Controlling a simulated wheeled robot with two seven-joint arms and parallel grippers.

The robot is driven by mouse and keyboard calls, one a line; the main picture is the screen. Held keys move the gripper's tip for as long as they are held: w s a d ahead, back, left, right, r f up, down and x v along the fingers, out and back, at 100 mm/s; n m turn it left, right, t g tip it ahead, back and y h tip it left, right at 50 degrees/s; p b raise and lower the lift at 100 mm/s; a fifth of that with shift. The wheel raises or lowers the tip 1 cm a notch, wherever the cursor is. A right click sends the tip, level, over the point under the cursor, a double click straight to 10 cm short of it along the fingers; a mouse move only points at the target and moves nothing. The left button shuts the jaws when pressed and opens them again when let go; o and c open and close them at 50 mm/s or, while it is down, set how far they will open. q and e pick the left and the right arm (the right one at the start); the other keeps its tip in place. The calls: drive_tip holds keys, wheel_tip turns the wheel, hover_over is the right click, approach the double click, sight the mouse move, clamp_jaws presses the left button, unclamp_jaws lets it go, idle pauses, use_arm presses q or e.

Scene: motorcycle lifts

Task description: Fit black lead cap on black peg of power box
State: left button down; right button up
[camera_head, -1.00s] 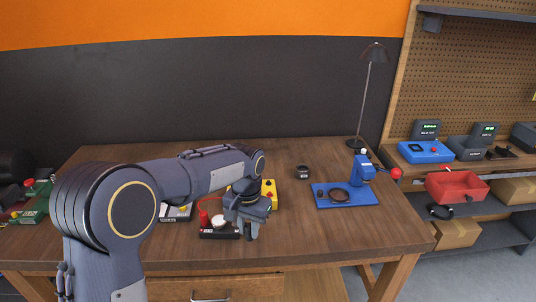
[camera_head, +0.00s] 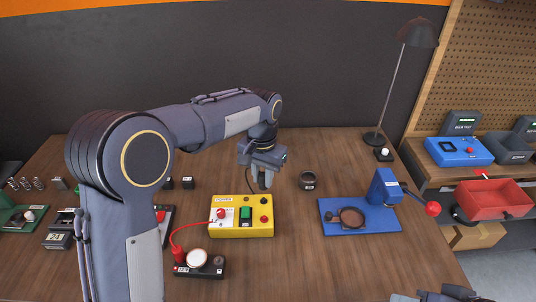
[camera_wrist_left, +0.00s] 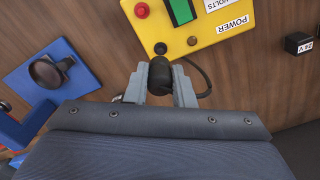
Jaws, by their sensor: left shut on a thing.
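The yellow power box (camera_head: 241,230) stands mid-table, with a green display and a red lead cap (camera_head: 221,214) on its white panel. A dark round peg or knob (camera_wrist_left: 160,48) shows at its edge in the left wrist view. My left gripper (camera_head: 263,186) is above the box's far edge. It is shut on the black lead cap (camera_wrist_left: 160,76), whose black cable (camera_wrist_left: 203,78) curls off to one side. The cap looks close to that dark peg but apart from it; the exact gap cannot be told. Part of my right gripper (camera_head: 440,296) shows at the bottom edge, its jaws unclear.
A black gauge base (camera_head: 212,270) with the red lead stands in front of the box. A dark ring (camera_head: 307,180) and a blue press (camera_head: 350,213) with a red-knobbed lever are to the right. A lamp (camera_head: 380,134) stands behind.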

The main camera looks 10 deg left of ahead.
sight(263, 199)
use_arm(q)
drive_tip(key=shift+w, duration=0.15)
drive_tip(key=shift+f, duration=0.1)
wheel_tip(263, 199, down, 2)
drive_tip(key=shift+f+b, duration=0.2)
drive_tip(key=shift+b, duration=1.05)
drive_tip(key=shift+f+b, duration=0.4)
drive_tip(key=shift+f, duration=0.4)
drive_tip(key=shift+f+b, duration=0.4)
drive_tip(key=shift+f, duration=0.5)
drive_tip(key=c, duration=1.2)
unclamp_jaws()
